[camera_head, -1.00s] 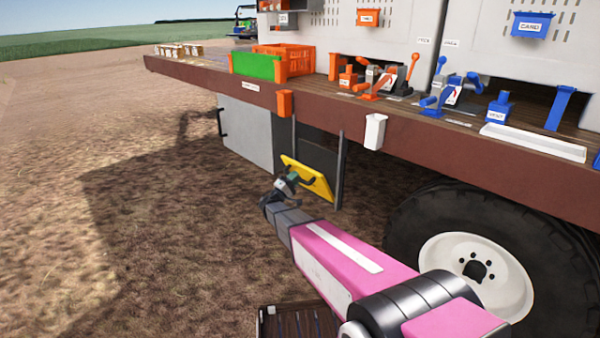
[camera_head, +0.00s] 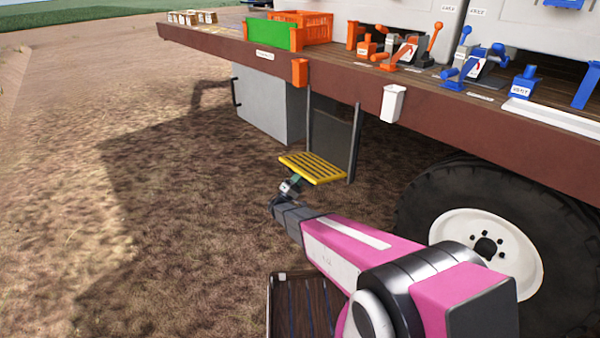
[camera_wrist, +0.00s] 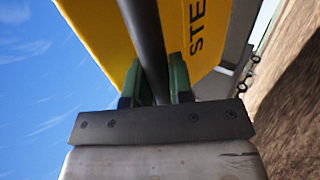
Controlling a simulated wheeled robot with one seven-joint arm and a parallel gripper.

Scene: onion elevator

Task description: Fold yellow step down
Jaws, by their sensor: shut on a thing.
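The yellow step (camera_head: 313,168) hangs below the platform between two dark uprights. Its slotted top faces up and it lies about level in the head view. My gripper (camera_head: 293,184) is at the step's near edge, just beneath it. In the wrist view, the green fingers of my gripper (camera_wrist: 158,85) are shut on a dark bar (camera_wrist: 143,35) that runs along the yellow step (camera_wrist: 205,50), where part of a printed word shows. The far ends of the bar are out of the wrist view.
A large black tyre (camera_head: 420,215) stands to the right of the step. A grey box (camera_head: 270,105) hangs under the platform (camera_head: 240,52) at the left. An orange holder (camera_head: 299,72) and a white holder (camera_head: 393,103) hang on the platform's edge. The ground at left is clear.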

